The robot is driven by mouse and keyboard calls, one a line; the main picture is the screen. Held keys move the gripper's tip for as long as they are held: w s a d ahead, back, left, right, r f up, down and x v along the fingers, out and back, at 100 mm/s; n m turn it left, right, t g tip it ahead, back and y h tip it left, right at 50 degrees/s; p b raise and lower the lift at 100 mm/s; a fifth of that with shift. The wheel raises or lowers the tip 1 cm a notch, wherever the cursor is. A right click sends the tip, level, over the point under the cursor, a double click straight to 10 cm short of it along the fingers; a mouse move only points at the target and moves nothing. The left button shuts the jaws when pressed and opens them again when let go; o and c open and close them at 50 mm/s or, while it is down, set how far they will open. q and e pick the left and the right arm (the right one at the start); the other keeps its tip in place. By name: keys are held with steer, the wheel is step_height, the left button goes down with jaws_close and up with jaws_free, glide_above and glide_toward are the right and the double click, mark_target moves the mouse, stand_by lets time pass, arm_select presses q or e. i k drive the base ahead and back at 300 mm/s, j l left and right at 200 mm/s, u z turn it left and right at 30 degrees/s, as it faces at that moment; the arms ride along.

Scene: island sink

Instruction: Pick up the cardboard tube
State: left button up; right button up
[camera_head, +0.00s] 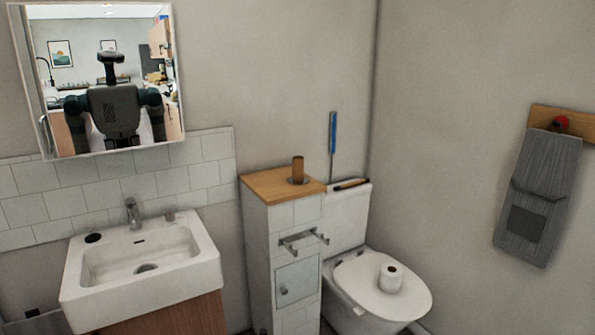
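A brown cardboard tube (298,169) stands upright on the wooden top (262,184) of a narrow white tiled cabinet (257,225). The tube is near the back right part of that top, and a round dark ring or hole shows around its base. Neither of my grippers is in the picture, so I see nothing holding or touching the tube. My reflection shows in the mirror, with the grippers too small or hidden there.
A white sink (190,252) with a tap stands left of the cabinet, below the mirror (155,70). A toilet (405,312) with a paper roll (390,278) on its lid stands right. A blue-handled brush (333,133) rises behind the tube's right. A grey towel (540,195) hangs far right.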

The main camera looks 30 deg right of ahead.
mark_target(299, 161)
steer(key=i+l+z, duration=0.1)
steer(key=l, duration=0.4)
steer(key=i+l+z, duration=0.1)
steer(key=i+l, duration=0.2)
steer(key=l, duration=0.2)
steer(key=i+l, duration=0.2)
steer(key=l, duration=0.25)
steer(key=i+l+z, duration=0.15)
steer(key=l, duration=0.3)
steer(key=i+l+z, duration=0.1)
steer(key=i+l, duration=0.2)
steer(key=l, duration=0.15)
steer(key=i+l+z, duration=0.1)
steer(key=i+l, duration=0.15)
steer(key=l, duration=0.2)
